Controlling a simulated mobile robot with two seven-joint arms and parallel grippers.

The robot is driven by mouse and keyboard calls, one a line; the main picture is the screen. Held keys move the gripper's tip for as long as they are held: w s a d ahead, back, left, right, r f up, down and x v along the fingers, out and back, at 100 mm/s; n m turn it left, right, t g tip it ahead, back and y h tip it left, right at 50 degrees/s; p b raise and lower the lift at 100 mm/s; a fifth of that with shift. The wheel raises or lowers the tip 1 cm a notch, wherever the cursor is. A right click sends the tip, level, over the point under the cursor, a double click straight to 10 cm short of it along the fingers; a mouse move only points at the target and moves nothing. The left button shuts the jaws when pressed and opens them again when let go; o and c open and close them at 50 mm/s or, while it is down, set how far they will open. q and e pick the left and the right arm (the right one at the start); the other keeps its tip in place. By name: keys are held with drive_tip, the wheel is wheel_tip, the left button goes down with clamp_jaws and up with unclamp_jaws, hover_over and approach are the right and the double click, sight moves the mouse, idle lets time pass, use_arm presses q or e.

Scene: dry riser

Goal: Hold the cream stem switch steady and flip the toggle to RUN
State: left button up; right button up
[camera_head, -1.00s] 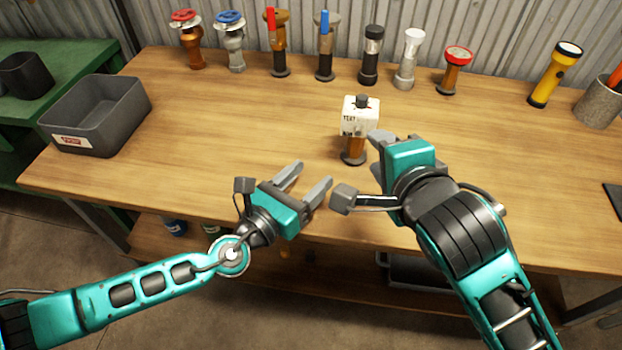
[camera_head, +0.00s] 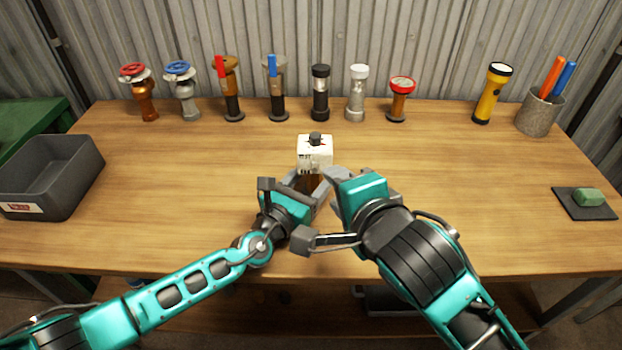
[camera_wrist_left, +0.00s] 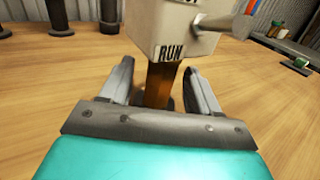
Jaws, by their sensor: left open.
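The cream stem switch (camera_head: 315,150) stands upright on the bench, a cream box with a dark knob on top and a brown stem. In the left wrist view its box (camera_wrist_left: 172,30) shows the word RUN low on its face, above the brown stem (camera_wrist_left: 158,85). My left gripper (camera_head: 308,186) is open, with a finger on each side of the stem; contact is not clear. My right gripper (camera_head: 336,175) is close to the box's right side, its fingers mostly hidden. A grey part sticks out right of the box in the wrist view; I cannot tell whether it is the toggle.
Several valves and stems stand along the back wall, including a red-topped one (camera_head: 401,90). A yellow flashlight (camera_head: 490,95) and pen cup (camera_head: 541,112) stand back right. A grey bin (camera_head: 50,180) is left. A green block (camera_head: 588,197) lies on a dark pad right. Bench between is clear.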

use_arm(q)
drive_tip(key=shift+w+d, duration=0.1)
drive_tip(key=shift+w, duration=0.1)
clamp_jaws()
idle(0.6)
